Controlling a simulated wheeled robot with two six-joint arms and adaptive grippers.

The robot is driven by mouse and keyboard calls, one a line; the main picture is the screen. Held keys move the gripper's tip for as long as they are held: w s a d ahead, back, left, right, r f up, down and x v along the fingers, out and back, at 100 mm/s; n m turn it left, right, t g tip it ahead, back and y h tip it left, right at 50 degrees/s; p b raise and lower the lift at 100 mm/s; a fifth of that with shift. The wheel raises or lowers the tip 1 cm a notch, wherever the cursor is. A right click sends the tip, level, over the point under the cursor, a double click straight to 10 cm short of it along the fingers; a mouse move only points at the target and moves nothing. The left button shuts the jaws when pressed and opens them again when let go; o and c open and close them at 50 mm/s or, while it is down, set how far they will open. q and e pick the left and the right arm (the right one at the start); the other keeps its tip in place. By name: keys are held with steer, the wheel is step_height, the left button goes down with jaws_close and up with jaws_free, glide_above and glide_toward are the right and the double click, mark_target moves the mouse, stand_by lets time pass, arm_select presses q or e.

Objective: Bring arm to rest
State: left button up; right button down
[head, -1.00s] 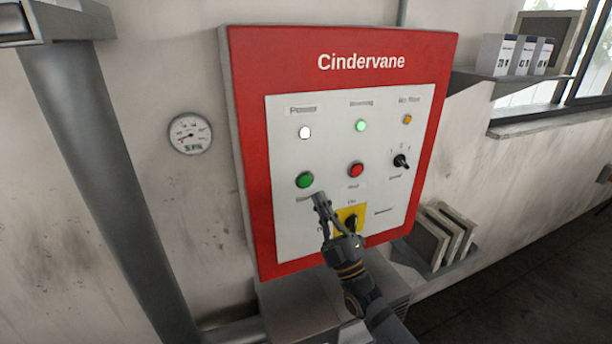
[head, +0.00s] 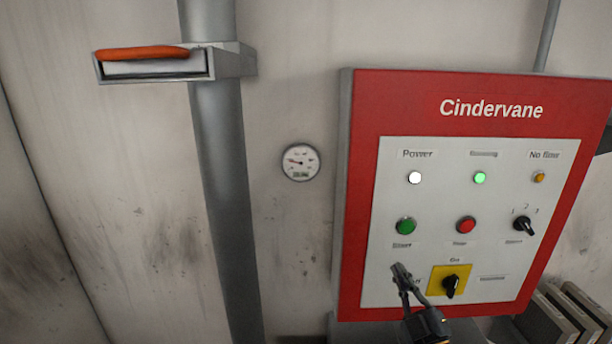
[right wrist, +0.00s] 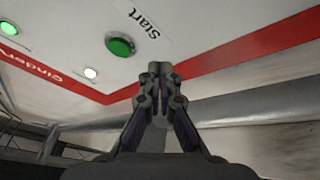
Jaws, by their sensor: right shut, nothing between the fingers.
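My right gripper (head: 402,276) is shut and empty in front of the lower left of the red Cindervane control panel (head: 346,215). In the head view it is below the green Start button (head: 406,226) and left of the yellow-backed black rotary switch (head: 450,286). In the right wrist view the closed fingertips (right wrist: 161,70) are apart from the Start button (right wrist: 120,46) in the picture; the exact distance to the panel cannot be told. The white Power lamp (head: 415,177) and the green Running lamp (head: 480,178) are lit. My left gripper is out of view.
A round gauge (head: 300,162) hangs on the wall left of the panel. A grey vertical duct (head: 222,150) carries a small bracket with an orange item (head: 143,53). Flat panels (head: 560,315) stand at the lower right. The wall between duct and panel is mostly clear.

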steer(key=s+a+f+m+g+h, duration=0.1)
steer(key=s+f+m+g, duration=0.2)
steer(key=f+g, duration=0.35)
steer(key=s+a+f+m+g+h, duration=0.1)
steer(key=s+f+m+g, duration=0.15)
steer(key=f, duration=0.65)
steer(key=s+d+f+m+g+h, duration=0.1)
steer(key=s+f+m+g, duration=0.3)
steer(key=s, duration=0.5)
steer(key=s+d+f+m+g+h, duration=0.15)
steer(key=s+f+g, duration=0.35)
steer(key=s, duration=0.5)
step_height(320, 180, down, 29)
steer(key=s+d+g+b, duration=0.2)
steer(key=b, duration=0.1)
steer(key=s+d+f+g+b, duration=0.1)
steer(key=s+f, duration=1.6)
steer(key=s, duration=0.1)
steer(key=shift+d+f, duration=0.15)
